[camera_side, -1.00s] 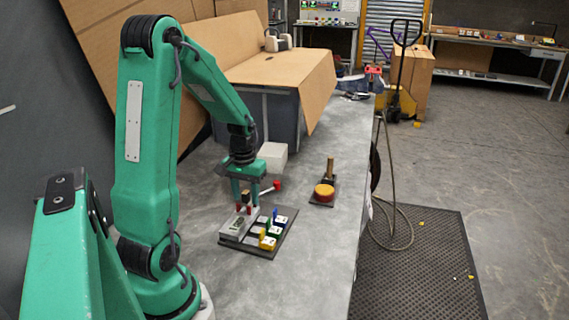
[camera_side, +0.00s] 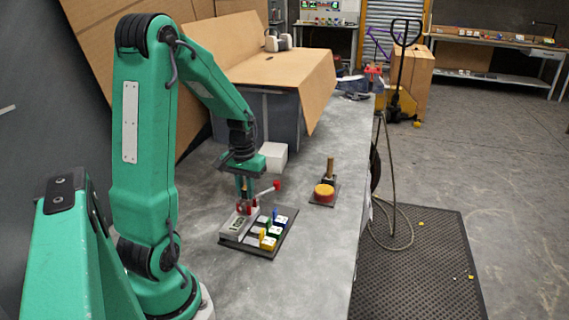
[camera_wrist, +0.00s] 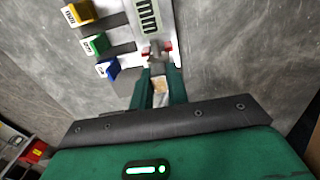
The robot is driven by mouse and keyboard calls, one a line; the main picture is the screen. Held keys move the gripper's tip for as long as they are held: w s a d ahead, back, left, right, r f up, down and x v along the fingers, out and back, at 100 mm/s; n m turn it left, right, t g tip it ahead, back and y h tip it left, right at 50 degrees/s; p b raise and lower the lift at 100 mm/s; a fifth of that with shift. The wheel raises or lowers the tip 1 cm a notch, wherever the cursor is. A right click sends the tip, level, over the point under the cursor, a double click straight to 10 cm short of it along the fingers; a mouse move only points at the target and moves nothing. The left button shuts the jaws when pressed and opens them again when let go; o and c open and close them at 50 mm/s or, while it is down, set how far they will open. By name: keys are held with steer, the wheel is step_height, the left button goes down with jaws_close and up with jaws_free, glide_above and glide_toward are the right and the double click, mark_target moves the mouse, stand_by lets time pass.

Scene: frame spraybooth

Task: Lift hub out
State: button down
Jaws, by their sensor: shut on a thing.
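My gripper (camera_side: 245,191) is low over the left rear part of a dark fixture plate (camera_side: 262,250). In the wrist view its fingers (camera_wrist: 158,88) are shut on a small tan piece (camera_wrist: 160,84), partly hidden between them. I cannot tell whether this piece is the hub. A grey block with a dark display (camera_side: 237,223) stands on the plate in front of the fingers; it also shows in the wrist view (camera_wrist: 150,20). Red parts (camera_wrist: 170,48) flank the fingertips. A pale rod with a red knob (camera_side: 277,184) sticks out to the right beside the gripper.
Yellow (camera_side: 267,243), green (camera_side: 274,231) and blue (camera_side: 280,219) tagged pieces sit along the plate's right side. A white block (camera_side: 273,156) stands behind the gripper. The bench front is clear.

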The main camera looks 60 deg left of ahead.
steer(key=r, duration=0.1)
steer(key=d+r, duration=0.1)
steer(key=r, duration=0.1)
steer(key=shift+w+r, duration=0.15)
steer(key=shift+r, duration=0.05)
steer(key=w+d+r, duration=0.1)
steer(key=d+r, duration=0.5)
steer(key=d, duration=0.4)
steer(key=shift+w+d+r, duration=0.15)
steer(key=shift+w+d, duration=0.1)
steer(key=shift+w, duration=0.05)
